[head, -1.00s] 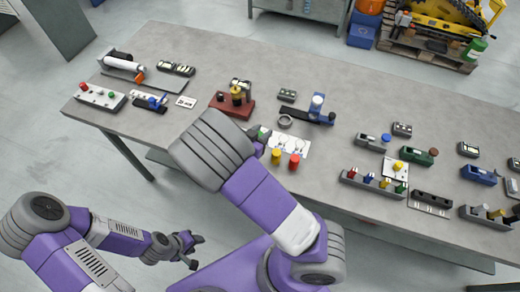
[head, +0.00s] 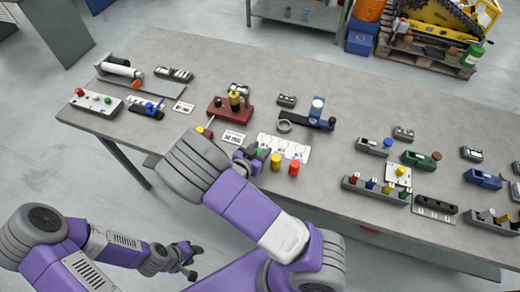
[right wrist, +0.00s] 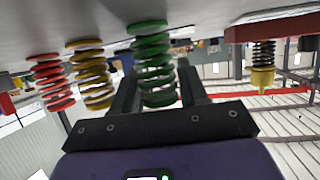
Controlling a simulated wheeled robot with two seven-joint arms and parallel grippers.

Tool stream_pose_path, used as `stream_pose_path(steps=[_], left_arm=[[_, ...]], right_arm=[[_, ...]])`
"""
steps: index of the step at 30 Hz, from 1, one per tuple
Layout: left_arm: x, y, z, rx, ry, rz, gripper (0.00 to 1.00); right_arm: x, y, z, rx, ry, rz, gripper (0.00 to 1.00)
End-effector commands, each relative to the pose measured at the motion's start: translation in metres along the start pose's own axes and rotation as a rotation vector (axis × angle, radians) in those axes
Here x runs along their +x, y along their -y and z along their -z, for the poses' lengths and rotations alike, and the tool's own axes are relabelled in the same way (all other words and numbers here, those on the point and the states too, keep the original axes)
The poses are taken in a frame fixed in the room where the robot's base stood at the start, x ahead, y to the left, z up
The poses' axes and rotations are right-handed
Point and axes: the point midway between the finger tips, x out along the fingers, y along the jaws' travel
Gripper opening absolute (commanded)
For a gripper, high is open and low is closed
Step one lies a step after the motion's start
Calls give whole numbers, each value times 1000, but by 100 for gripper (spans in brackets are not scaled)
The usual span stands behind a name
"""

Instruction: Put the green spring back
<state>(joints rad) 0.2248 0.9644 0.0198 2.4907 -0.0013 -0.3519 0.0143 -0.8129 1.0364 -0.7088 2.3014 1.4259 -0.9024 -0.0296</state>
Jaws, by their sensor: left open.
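A green spring (head: 262,153) stands near the front edge of the table, beside a yellow spring (head: 275,162) and a red spring (head: 294,168). In the right wrist view the green spring (right wrist: 153,62) is between the two fingers of my right gripper (right wrist: 158,80), its far end at the tabletop. I cannot tell whether the fingers press on it. In the head view my right gripper (head: 250,156) is partly hidden by its own arm. My left gripper (head: 188,261) is open and empty, low in front of the table.
A white card with printed outlines (head: 285,147) lies just behind the springs. A dark-red fixture (head: 231,110) with a yellow-topped part stands behind and left. Several trays and blocks fill the right side.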

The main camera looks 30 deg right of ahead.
Motion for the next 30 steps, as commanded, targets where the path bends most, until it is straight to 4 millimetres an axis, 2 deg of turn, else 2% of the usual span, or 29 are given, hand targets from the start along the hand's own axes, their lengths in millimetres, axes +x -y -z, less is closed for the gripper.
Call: stream_pose_path(steps=[1,3,14,17,27,30], left_arm=[[0,0,0,0,0,0,43],[0,0,0,0,0,0,43],[-3,-1,0,0,0,0,43],[-7,-3,0,0,0,0,43],[-22,-8,-1,0,0,0,43],[-25,-9,-1,0,0,0,43]], right_arm=[[0,0,0,0,0,0,51],[0,0,0,0,0,0,59],[-6,1,4,0,0,2,59],[-20,1,4,-1,1,4,59],[-92,1,5,1,1,4,59],[-107,1,4,0,0,3,59]])
